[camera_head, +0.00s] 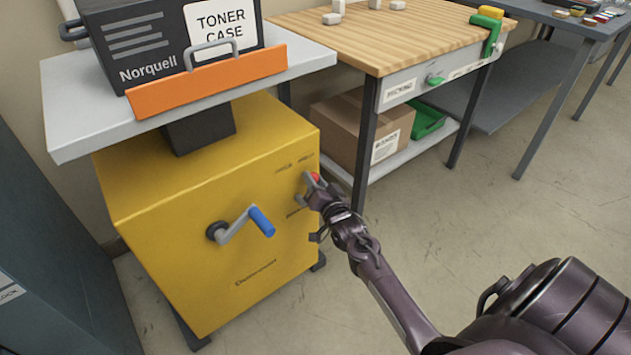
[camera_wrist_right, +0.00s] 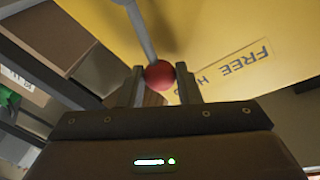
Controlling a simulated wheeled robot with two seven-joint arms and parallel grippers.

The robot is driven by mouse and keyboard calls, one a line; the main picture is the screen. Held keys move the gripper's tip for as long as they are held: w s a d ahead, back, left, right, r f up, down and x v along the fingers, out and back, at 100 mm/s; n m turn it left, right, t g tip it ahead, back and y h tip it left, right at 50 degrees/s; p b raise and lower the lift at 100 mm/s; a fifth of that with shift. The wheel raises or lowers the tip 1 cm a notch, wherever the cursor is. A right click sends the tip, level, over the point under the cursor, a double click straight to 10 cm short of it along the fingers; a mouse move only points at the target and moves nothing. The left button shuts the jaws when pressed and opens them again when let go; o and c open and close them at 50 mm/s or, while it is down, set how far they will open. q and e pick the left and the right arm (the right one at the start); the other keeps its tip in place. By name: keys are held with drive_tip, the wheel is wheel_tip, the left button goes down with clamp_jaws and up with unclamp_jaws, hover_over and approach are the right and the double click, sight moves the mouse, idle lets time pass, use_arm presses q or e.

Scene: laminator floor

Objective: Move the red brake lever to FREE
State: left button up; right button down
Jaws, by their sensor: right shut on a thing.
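The brake lever has a grey rod (camera_wrist_right: 141,30) and a red ball knob (camera_wrist_right: 159,75). It is on the front of the yellow lift cabinet (camera_head: 215,190), near its upper right edge, where the red knob (camera_head: 315,177) shows in the head view. My right gripper (camera_head: 312,188) reaches it from the right. In the wrist view the two fingers of my right gripper (camera_wrist_right: 160,88) are shut on the red knob, one on each side. A label reading FREE and the start of another word (camera_wrist_right: 232,72) is on the yellow panel beside the lever. My left gripper is not in view.
A crank with a blue handle (camera_head: 261,221) sticks out of the cabinet front, left of the lever. A grey platform (camera_head: 75,110) above carries a Toner Case (camera_head: 165,40) behind an orange guard (camera_head: 210,80). A wooden-topped workbench (camera_head: 400,35) stands to the right. Open floor lies in front.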

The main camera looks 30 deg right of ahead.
drive_tip(key=shift+s+a+r+n+t+p, duration=0.1)
drive_tip(key=shift+a+r+n+t+p, duration=0.1)
drive_tip(key=shift+a+n, duration=0.45)
drive_tip(key=shift+a+r+n+t+p, duration=0.15)
drive_tip(key=shift+a+n, duration=0.25)
drive_tip(key=shift+n, duration=0.45)
drive_tip(key=shift+a+f+n+t+y, duration=0.1)
drive_tip(key=shift+a+n+t+y, duration=0.2)
drive_tip(key=shift+a+n, duration=0.5)
drive_tip(key=n, duration=0.1)
drive_tip(key=a+n, duration=0.1)
drive_tip(key=n, duration=0.1)
drive_tip(key=shift+s+a+f+n+t+y, duration=0.15)
drive_tip(key=shift+a+f+n+t+y, duration=0.15)
drive_tip(key=shift+a+n, duration=0.1)
drive_tip(key=shift+a+f+n+b, duration=0.15)
drive_tip(key=shift+a+n+b, duration=0.15)
drive_tip(key=shift+a+n, duration=0.5)
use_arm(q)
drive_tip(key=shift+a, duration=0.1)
use_arm(e)
drive_tip(key=shift+n+t, duration=0.25)
drive_tip(key=shift+n, duration=0.15)
drive_tip(key=shift+f+y, duration=0.1)
drive_tip(key=shift+y, duration=0.2)
drive_tip(key=c, duration=1.1)
unclamp_jaws()
drive_tip(key=shift+o, duration=0.2)
drive_tip(key=shift+s, duration=0.15)
